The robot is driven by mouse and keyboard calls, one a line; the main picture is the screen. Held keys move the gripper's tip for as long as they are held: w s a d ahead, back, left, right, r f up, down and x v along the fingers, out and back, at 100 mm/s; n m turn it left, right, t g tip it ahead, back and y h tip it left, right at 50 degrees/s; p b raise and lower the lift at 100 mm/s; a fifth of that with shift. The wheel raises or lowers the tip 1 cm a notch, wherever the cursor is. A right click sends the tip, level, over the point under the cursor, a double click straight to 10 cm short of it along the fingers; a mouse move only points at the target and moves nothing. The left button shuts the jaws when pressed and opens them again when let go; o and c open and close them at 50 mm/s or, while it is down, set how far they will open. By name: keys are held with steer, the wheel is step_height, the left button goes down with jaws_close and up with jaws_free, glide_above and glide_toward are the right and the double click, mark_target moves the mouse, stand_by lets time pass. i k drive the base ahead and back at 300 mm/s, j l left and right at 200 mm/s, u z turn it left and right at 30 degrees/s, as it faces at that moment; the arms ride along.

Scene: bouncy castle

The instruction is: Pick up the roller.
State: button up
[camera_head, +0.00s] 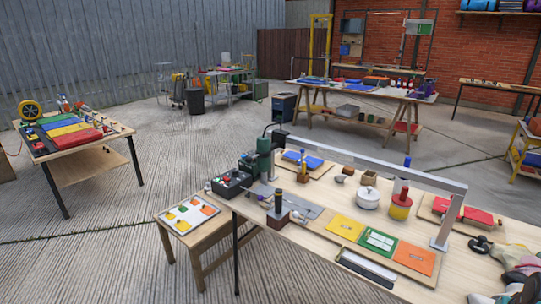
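I cannot single out the roller with certainty. A small black rounded tool (480,244) lies near the right end of the near wooden table (330,262), and it could be the roller, but it is too small to tell. A red rolled bundle (478,216) lies on a board just behind it. My gripper is not in view.
A grey metal frame (370,165) spans the near table. A white pot (368,198), a red and yellow container (401,204) and coloured patches (381,241) sit on it. A low side table (188,218) adjoins it. Another table (92,140) stands left, with open concrete floor between.

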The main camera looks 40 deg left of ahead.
mark_target(277, 212)
steer(key=u, duration=1.7)
